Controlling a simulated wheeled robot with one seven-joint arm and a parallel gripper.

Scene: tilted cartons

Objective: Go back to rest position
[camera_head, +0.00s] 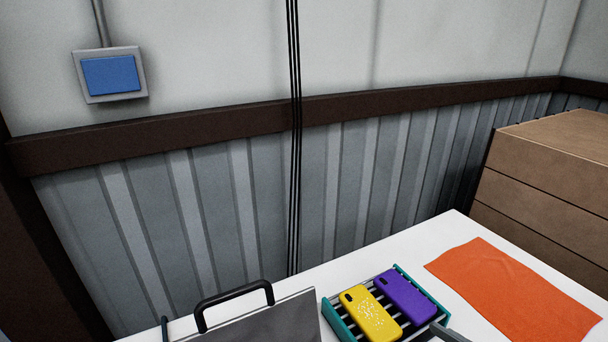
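My gripper does not show clearly in the head view. A small grey bar (448,332) enters at the bottom edge, by the near right corner of a teal-sided rack (338,322). I cannot tell what the bar belongs to. A yellow phone case (370,314) with pale specks and a purple phone case (405,295) lie side by side on the rack's bars. The rack stands on a white table (408,254), and its near part is cut off by the frame.
A grey panel (270,325) with a black handle (233,297) stands left of the rack. An orange cloth (512,290) lies flat at right. A brown box-like stack (540,185) stands beyond the table's right side. Black cables (295,150) run down the wall behind, near a blue wall plate (111,75).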

